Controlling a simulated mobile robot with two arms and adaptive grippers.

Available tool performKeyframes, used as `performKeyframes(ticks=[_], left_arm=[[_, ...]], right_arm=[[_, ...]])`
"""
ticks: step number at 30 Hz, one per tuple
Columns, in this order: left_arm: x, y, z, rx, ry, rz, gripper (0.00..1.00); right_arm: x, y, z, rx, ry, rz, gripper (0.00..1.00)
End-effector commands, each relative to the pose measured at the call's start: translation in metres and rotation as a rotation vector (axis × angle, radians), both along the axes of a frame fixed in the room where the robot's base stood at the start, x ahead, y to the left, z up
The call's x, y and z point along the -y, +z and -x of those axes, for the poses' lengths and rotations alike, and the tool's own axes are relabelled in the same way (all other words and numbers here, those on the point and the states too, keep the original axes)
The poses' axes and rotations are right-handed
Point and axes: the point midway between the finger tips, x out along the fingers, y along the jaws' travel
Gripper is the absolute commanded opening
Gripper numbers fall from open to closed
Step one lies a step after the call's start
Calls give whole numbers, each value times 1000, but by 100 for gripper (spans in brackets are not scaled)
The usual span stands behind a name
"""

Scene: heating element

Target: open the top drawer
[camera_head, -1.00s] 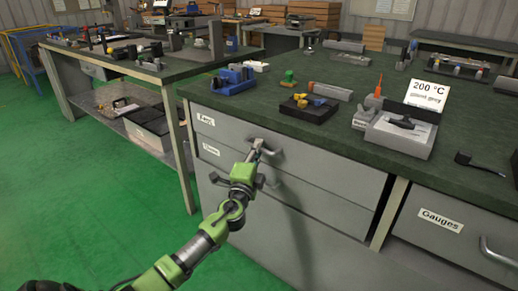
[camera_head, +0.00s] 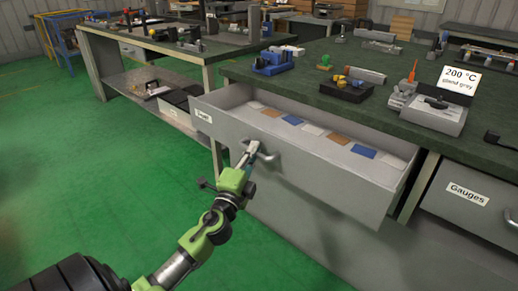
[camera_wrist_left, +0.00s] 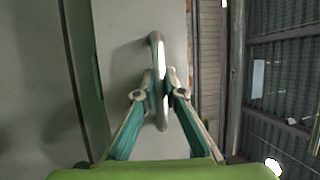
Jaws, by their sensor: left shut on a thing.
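The top drawer (camera_head: 318,168) of the grey bench is pulled out, and its inside shows in the head view. Several flat white, orange and blue pieces lie in a row in it. My left gripper (camera_head: 252,150) is shut on the drawer's metal handle (camera_head: 266,156). In the left wrist view the two fingers of my left gripper (camera_wrist_left: 162,90) close on the handle (camera_wrist_left: 157,60) from both sides. The drawer's label (camera_head: 203,116) is at its left end. My right gripper is not in view.
The green bench top (camera_head: 310,95) holds a blue block set (camera_head: 273,62), a black tray (camera_head: 347,88) and a device with a "200 °C" sign (camera_head: 461,79). A "Gauges" drawer (camera_head: 467,195) is shut at right. Green floor is free at left.

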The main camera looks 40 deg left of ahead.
Motion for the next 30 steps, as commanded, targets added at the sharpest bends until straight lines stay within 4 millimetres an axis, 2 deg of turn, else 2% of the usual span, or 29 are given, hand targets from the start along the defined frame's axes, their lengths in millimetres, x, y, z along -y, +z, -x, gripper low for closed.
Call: performKeyframes(ticks=[6, 19, 20, 21, 30], left_arm=[[0, -1, 8, -1, -1, 1, 0], [0, -1, 9, -1, -1, 1, 0], [0, -1, 9, -1, -1, 1, 18], [0, -1, 9, -1, -1, 1, 28], [0, 0, 9, 0, 0, 0, 28]], right_arm=[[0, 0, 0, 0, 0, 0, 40], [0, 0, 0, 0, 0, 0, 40], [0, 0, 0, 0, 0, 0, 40], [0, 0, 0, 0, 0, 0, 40], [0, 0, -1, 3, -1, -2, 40]])
